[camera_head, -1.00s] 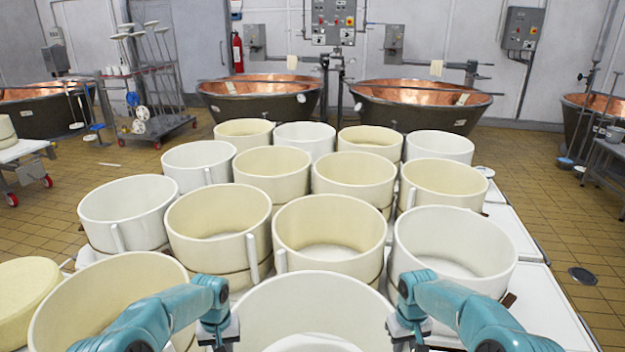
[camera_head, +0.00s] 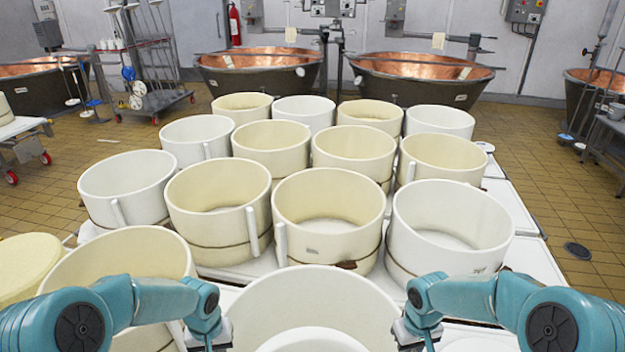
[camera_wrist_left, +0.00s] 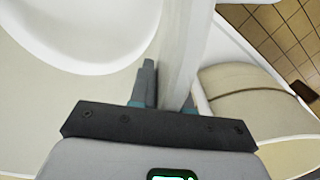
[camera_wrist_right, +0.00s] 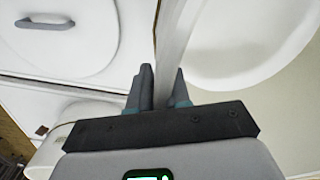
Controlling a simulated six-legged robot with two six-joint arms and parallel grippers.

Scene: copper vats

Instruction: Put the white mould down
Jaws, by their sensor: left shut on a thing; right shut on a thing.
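The white mould (camera_head: 312,292) is a wide round tub at the bottom centre of the head view, between my two arms. A white round surface shows inside it. My left gripper (camera_head: 212,338) is shut on its left wall, and that wall (camera_wrist_left: 190,45) runs between the fingers in the left wrist view. My right gripper (camera_head: 408,335) is shut on its right wall, which also shows between the fingers in the right wrist view (camera_wrist_right: 172,40). The mould's base is hidden below the head view, so I cannot tell whether it touches the table.
Several white and cream moulds stand in rows on the white table (camera_head: 520,225) ahead; a cream one (camera_head: 330,215) is just beyond mine. A large cream mould (camera_head: 120,255) is close on the left, beside a cheese-like round (camera_head: 25,262). Copper vats (camera_head: 420,80) stand behind.

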